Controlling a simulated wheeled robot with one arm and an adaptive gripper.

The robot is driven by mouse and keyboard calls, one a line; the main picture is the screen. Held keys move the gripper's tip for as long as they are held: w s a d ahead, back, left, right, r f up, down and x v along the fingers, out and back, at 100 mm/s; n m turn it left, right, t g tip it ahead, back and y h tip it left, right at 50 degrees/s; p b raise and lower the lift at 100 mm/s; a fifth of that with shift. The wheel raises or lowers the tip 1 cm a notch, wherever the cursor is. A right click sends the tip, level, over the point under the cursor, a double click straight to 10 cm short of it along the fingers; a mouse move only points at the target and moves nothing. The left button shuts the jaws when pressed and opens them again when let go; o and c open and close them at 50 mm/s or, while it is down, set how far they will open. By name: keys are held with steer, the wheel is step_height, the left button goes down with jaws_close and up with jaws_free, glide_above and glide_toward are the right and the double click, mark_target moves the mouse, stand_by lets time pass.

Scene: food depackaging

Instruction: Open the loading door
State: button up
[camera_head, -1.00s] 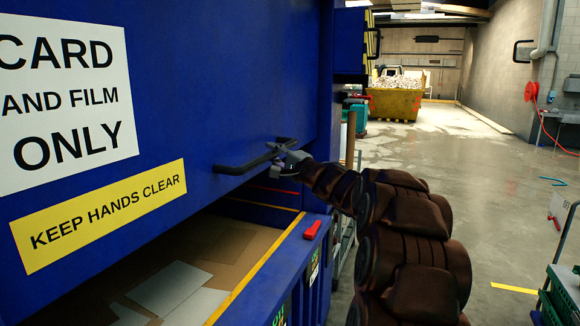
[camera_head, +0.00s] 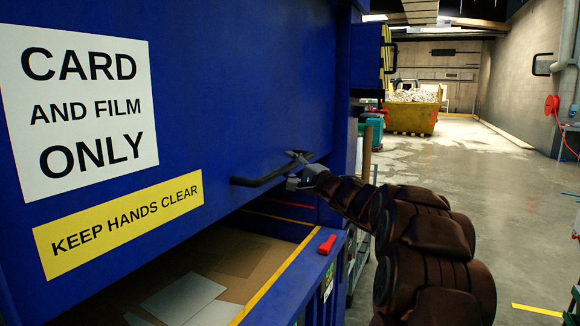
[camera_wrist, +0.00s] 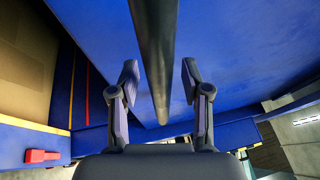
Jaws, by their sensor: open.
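The loading door (camera_head: 235,95) is a large blue panel at the left of the head view, raised above an opening with flat card inside. It carries a white "CARD AND FILM ONLY" sign (camera_head: 80,112) and a yellow "KEEP HANDS CLEAR" label (camera_head: 120,225). A dark bar handle (camera_head: 258,181) sits near its lower edge. My gripper (camera_head: 300,170) is at the right end of the handle. In the wrist view my gripper (camera_wrist: 160,85) is open, with the handle bar (camera_wrist: 157,50) running between its two fingers. A gap shows on both sides of the bar.
Below the door is a blue bin front with a yellow edge (camera_head: 277,273) and a red catch (camera_head: 327,245). A yellow skip (camera_head: 410,117) stands far back. The grey floor to the right is largely clear.

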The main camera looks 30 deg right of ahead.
steer(key=v, duration=1.2)
steer(key=shift+a, duration=0.1)
steer(key=w+a+f+n+g+h, duration=0.2)
steer(key=a+f+g+h, duration=0.1)
steer(key=f+g+h, duration=0.3)
steer(key=s+a+f+n+g+h+b, duration=0.1)
steer(key=s+a+f+n+g, duration=0.15)
steer(key=s+a+f, duration=0.35)
steer(key=s+a+f+n+g, duration=0.2)
steer(key=s+a+f+g, duration=0.1)
steer(key=f, duration=0.4)
steer(key=s+a+f+n+g+y, duration=0.1)
steer(key=s+a+f+n+g, duration=0.2)
steer(key=s+a, duration=0.3)
steer(key=s+a+f+n+g+y, duration=0.1)
steer(key=s+a+f+n+g, duration=0.2)
steer(key=s, duration=1)
steer(key=s+a+f+n+g+y, duration=0.2)
steer(key=s+a+f+n+g, duration=0.2)
steer(key=s+a, duration=0.6)
steer(key=shift+s+f+n+b, duration=0.3)
steer(key=shift+f+n+b, duration=0.15)
steer(key=shift+f, duration=0.05)
